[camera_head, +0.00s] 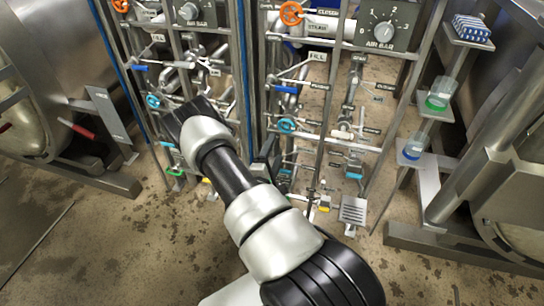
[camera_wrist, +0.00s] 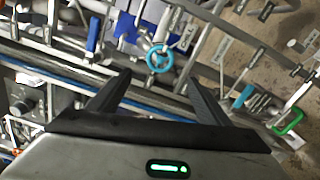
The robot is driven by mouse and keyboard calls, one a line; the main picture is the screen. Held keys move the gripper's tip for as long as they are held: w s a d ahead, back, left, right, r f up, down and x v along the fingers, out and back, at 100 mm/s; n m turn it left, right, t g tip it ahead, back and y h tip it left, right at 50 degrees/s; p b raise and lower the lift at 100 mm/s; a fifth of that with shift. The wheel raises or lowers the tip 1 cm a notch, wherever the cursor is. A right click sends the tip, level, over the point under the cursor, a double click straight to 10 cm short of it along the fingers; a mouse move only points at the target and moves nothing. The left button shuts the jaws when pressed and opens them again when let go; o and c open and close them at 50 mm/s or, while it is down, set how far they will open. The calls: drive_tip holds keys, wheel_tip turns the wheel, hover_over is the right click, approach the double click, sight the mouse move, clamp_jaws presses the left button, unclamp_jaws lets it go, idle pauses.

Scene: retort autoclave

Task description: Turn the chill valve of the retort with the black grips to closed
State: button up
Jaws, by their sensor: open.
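Two upright pipe panels stand side by side in the head view. The left panel has a cyan handwheel (camera_head: 153,101) below a blue lever, and the right panel has a similar cyan handwheel (camera_head: 287,125). My arm reaches to the left panel, and its own end hides part of it. In the wrist view my gripper (camera_wrist: 155,85) is open and empty. A cyan handwheel (camera_wrist: 160,58) shows just beyond and between the fingertips, apart from them. The left retort has a red grip (camera_head: 83,131); I cannot make out black grips.
Orange handwheels (camera_head: 291,13) and a dial box (camera_head: 385,25) sit above. In the wrist view a blue lever (camera_wrist: 95,32), a cyan lever (camera_wrist: 243,95) and a green handle (camera_wrist: 290,122) surround the wheel, with pipes close by. The front floor (camera_head: 130,245) is clear.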

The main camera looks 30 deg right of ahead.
drive_tip(key=shift+v, duration=1.55)
drive_tip(key=s+d+r+m+g+h, duration=0.1)
drive_tip(key=d+r+m+g+h, duration=0.15)
drive_tip(key=r, duration=0.45)
drive_tip(key=s+d+r+m+g+h, duration=0.1)
drive_tip(key=r+m+g, duration=0.2)
drive_tip(key=r, duration=0.3)
drive_tip(key=s+a+r+m+g+y, duration=0.25)
drive_tip(key=s+r+m+g, duration=0.35)
drive_tip(key=s+r+g, duration=0.45)
drive_tip(key=s+a+r+t+y, duration=0.3)
drive_tip(key=s+a+r+y, duration=0.15)
drive_tip(key=a, duration=0.35)
drive_tip(key=s+a+r+t+y+p, duration=0.1)
drive_tip(key=s+a+r+t+y, duration=0.3)
drive_tip(key=a, duration=0.5)
drive_tip(key=s+a+r+t+y, duration=0.3)
drive_tip(key=a+r+y, duration=0.3)
drive_tip(key=a, duration=0.2)
wheel_tip(320, 180, up, 14)
drive_tip(key=p, duration=1.4)
drive_tip(key=shift+w+p, duration=0.25)
drive_tip(key=shift+p, duration=0.05)
